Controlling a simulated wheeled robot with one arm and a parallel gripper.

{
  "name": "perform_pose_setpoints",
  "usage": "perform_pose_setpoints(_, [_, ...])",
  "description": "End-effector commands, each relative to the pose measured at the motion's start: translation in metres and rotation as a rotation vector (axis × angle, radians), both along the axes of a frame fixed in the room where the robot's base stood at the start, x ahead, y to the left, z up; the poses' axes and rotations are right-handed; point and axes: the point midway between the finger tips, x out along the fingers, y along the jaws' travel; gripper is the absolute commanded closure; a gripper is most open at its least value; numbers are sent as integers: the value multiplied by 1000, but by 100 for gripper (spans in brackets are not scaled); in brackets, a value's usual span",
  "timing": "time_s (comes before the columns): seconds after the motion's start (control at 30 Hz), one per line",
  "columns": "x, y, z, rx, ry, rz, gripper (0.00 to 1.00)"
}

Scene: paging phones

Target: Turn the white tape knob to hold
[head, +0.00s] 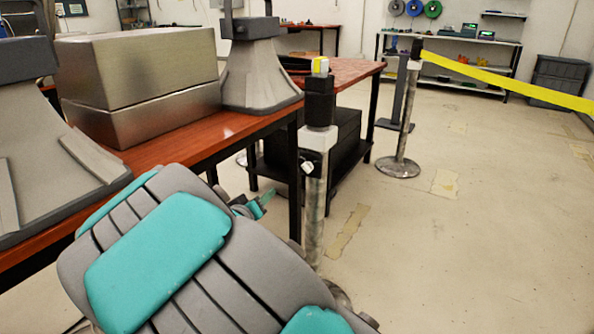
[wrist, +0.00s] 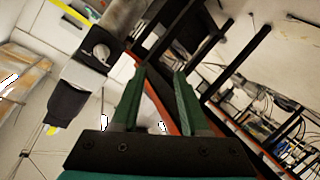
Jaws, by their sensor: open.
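My gripper (wrist: 160,73) is open and empty. Its green fingers point past the right of the knob, apart from it. In the head view my gripper (head: 262,203) is small, left of the post and lower than the knob, partly hidden by my arm.
A wooden table (head: 240,130) with a metal box (head: 140,85) and grey stands lies left of the post. A second post (head: 402,120) holds yellow tape (head: 500,80) stretched right. A black cabinet (head: 330,140) stands behind. Floor at the right is clear.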

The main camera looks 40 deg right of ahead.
Motion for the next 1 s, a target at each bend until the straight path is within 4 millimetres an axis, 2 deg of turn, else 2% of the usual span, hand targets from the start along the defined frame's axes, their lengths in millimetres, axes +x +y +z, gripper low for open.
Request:
perform_pose_setpoints(0.1, [-22,-28,18,-162,10,-127,55])
perform_pose_setpoints(0.2, [-36,-41,29,-249,21,-200,55])
perform_pose_setpoints(0.33, [-45,-47,36,-297,28,-242,55])
perform_pose_setpoints(0.47, [-44,-54,37,-301,28,-248,55])
perform_pose_setpoints(1.0, [-21,-107,36,-297,25,-245,55])
